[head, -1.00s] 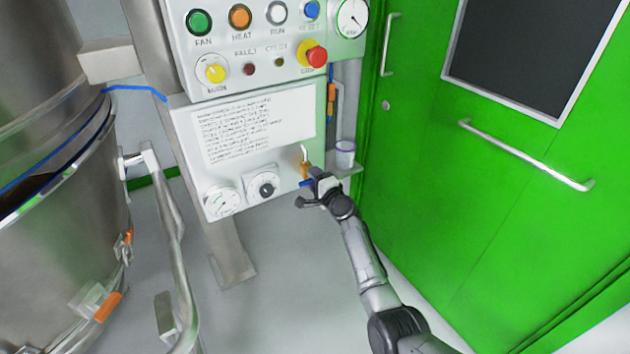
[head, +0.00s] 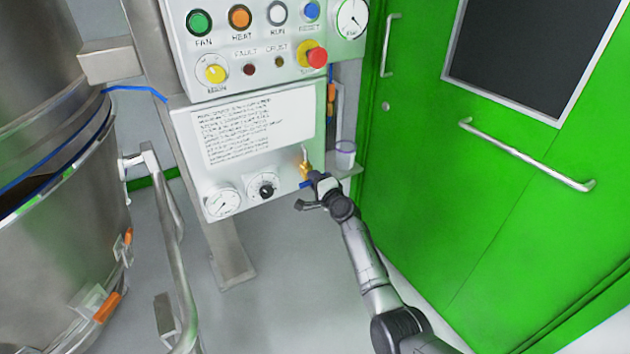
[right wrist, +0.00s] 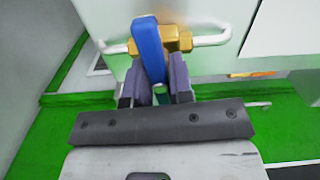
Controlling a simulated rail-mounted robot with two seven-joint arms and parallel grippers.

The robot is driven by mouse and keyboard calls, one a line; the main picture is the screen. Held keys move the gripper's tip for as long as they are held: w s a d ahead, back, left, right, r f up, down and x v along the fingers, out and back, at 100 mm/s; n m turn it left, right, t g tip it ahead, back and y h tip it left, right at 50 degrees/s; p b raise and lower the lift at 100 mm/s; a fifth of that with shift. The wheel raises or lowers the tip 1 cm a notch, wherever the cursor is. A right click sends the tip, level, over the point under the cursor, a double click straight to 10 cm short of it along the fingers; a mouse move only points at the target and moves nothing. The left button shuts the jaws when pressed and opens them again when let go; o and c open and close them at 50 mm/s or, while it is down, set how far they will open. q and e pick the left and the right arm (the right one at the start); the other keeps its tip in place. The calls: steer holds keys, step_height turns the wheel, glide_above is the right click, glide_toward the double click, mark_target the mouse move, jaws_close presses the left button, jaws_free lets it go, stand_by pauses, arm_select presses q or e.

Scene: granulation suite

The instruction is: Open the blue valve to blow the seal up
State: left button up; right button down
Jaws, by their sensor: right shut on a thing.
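The blue valve's lever (right wrist: 149,48) stands out from a brass valve body (right wrist: 178,40) on a white pipe in the right wrist view. In the head view the brass body (head: 306,169) sits at the lower right of the control panel, with a bit of the blue lever (head: 306,184) showing below it. My right gripper (right wrist: 160,82) is shut on the blue lever, one finger on each side of it. In the head view my right gripper (head: 314,194) partly hides the lever. My left gripper is not in view.
The control panel (head: 185,150) carries buttons, a red stop button (head: 316,57) and a gauge (head: 222,202) beside a dial (head: 263,187). A steel vessel (head: 60,240) and a bent rail (head: 168,215) stand left. Green doors (head: 420,150) are at right. A cup (head: 345,155) sits near the valve.

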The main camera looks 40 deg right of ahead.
steer(key=n, duration=0.2)
steer(key=shift+n, duration=0.3)
steer(key=shift+n+b, duration=0.3)
steer(key=shift+n, duration=0.6)
steer(key=n, duration=0.2)
steer(key=shift+n, duration=0.3)
steer(key=shift+n+p, duration=0.35)
steer(key=shift+n, duration=0.65)
steer(key=n+p, duration=0.2)
steer(key=n, duration=0.2)
steer(key=shift+r, duration=0.1)
steer(key=shift+n+p, duration=0.9)
steer(key=shift+n, duration=1.3)
